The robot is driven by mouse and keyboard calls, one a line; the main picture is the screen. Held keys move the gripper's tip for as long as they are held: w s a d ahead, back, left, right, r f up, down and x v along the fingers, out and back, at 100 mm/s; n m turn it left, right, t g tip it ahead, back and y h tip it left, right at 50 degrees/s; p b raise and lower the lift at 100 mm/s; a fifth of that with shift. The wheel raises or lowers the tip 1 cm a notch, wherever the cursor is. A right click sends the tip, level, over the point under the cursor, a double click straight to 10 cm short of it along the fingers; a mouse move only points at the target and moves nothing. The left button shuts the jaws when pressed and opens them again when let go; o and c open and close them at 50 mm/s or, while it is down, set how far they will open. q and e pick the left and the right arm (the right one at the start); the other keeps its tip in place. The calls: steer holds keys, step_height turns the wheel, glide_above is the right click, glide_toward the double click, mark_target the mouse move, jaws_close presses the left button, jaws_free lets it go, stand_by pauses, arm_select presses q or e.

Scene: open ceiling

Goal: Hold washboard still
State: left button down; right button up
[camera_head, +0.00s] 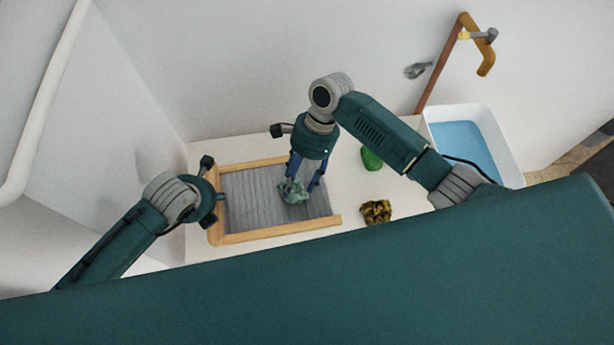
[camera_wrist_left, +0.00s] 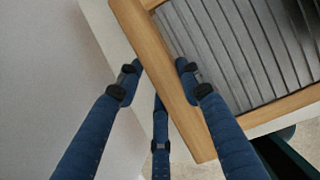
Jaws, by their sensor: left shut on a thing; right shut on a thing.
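The washboard has a light wooden frame (camera_head: 279,235) and a grey ridged panel (camera_head: 245,204). It lies flat on the white counter. My left gripper (camera_head: 219,197) is at the washboard's left edge. In the left wrist view, the fingers of my left gripper (camera_wrist_left: 160,80) are shut on the wooden side rail (camera_wrist_left: 154,50), one on each side of it. My right gripper (camera_head: 301,187) points down over the ridged panel. It is shut on a crumpled pale green cloth (camera_head: 293,193), which seems to touch the panel.
A green object (camera_head: 371,159) and a crumpled dark yellow patterned cloth (camera_head: 376,212) lie on the counter (camera_head: 352,188) right of the washboard. A white basin (camera_head: 490,125) with blue water (camera_head: 460,146) and an orange-brown tap (camera_head: 486,58) stand at the right. Walls close in behind and left.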

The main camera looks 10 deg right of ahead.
steer(key=shift+a, duration=0.3)
steer(key=shift+s+d+f, duration=0.1)
steer(key=shift+d, duration=1.7)
steer(key=shift+s+d, duration=0.1)
steer(key=shift+d, duration=1.65)
steer(key=shift+w+a, duration=0.15)
steer(key=shift+a, duration=3.4)
steer(key=shift+d, duration=3.6)
steer(key=shift+a+r, duration=0.1)
steer(key=shift+r, duration=4)
arm_select(q)
steer(key=c, duration=1.1)
jaws_free()
steer(key=shift+r, duration=0.1)
